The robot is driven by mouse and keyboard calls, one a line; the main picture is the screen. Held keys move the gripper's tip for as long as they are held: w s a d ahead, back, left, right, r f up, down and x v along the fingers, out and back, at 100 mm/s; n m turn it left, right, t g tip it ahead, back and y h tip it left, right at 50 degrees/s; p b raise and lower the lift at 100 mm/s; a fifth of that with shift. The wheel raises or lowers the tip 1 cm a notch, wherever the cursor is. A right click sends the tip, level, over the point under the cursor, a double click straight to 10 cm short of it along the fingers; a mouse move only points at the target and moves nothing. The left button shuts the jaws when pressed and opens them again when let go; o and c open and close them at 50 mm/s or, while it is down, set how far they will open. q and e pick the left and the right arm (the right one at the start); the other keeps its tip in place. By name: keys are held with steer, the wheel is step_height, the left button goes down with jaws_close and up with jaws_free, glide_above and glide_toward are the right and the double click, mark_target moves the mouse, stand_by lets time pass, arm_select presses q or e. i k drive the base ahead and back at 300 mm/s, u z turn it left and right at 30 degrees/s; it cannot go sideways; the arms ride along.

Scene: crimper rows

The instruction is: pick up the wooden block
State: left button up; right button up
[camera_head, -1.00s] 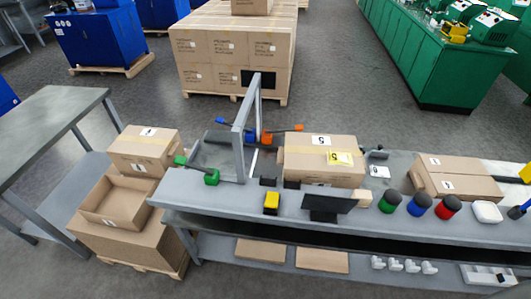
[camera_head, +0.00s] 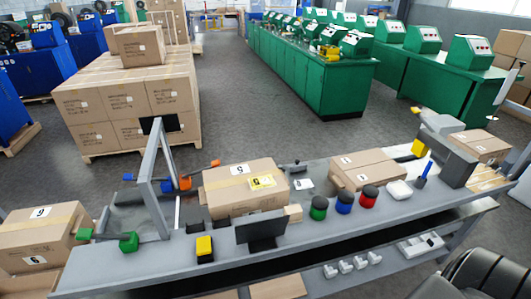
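The wooden block (camera_head: 293,213) is a small pale beige block standing on the grey workbench (camera_head: 385,222). It is just right of a small black monitor (camera_head: 262,232) and in front of the right end of a cardboard box marked 5 (camera_head: 235,191). A green-and-black round container (camera_head: 319,208) stands to its right with a small gap. Neither of my grippers shows in the head view.
Blue (camera_head: 344,200) and red (camera_head: 368,197) round containers stand farther right, then a white dish (camera_head: 399,190). A yellow-and-black item (camera_head: 205,249) is left of the monitor. A grey frame (camera_head: 153,180) rises at the bench's left.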

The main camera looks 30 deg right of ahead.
mark_target(295, 211)
steer(key=z, duration=1.2)
